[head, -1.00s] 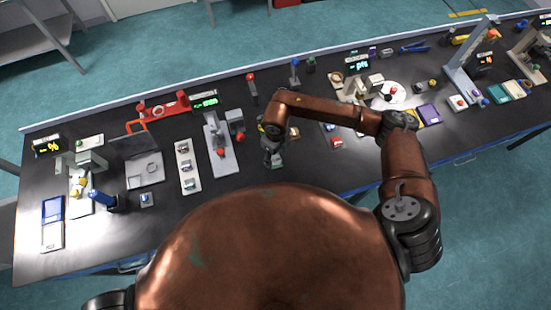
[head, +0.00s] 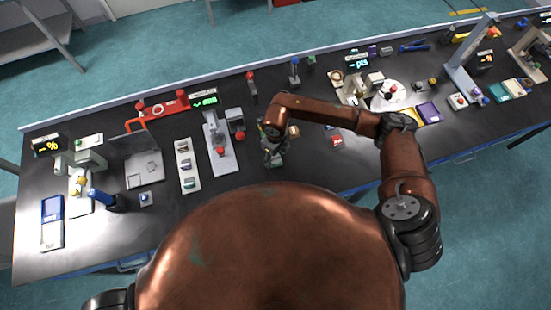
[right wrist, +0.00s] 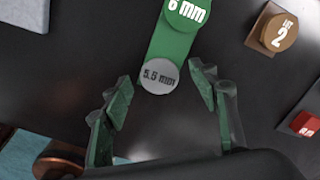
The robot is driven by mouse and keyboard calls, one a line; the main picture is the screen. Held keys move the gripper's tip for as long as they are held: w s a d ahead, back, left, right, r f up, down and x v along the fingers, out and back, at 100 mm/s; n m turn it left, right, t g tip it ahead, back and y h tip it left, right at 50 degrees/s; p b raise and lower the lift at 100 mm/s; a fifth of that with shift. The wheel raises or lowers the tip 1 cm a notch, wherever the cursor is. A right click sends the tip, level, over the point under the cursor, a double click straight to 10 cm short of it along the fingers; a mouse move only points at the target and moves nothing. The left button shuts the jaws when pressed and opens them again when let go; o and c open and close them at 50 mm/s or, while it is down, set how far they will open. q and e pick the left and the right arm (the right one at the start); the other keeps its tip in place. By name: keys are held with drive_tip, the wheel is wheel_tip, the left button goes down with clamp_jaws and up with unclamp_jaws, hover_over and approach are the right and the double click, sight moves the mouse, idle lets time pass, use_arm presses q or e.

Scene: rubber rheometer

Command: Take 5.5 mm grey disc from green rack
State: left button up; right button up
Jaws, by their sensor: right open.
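The grey disc marked 5.5 mm (right wrist: 159,76) shows in the right wrist view, at the near end of the green rack (right wrist: 172,40). A disc marked 6 mm (right wrist: 187,12) sits farther along the same rack, cut by the top edge. My right gripper (right wrist: 158,98) is open, with its green-padded fingers on either side of the line to the grey disc and nothing between them. The disc lies just beyond the fingertips. In the head view my right gripper (head: 273,158) is over the table, and the rack is mostly hidden under it. My left gripper is out of view.
In the head view a grey press-like device (head: 220,150) stands left of my right gripper.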

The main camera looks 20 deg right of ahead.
drive_tip(key=shift+c, duration=0.3)
drive_tip(key=c, duration=0.9)
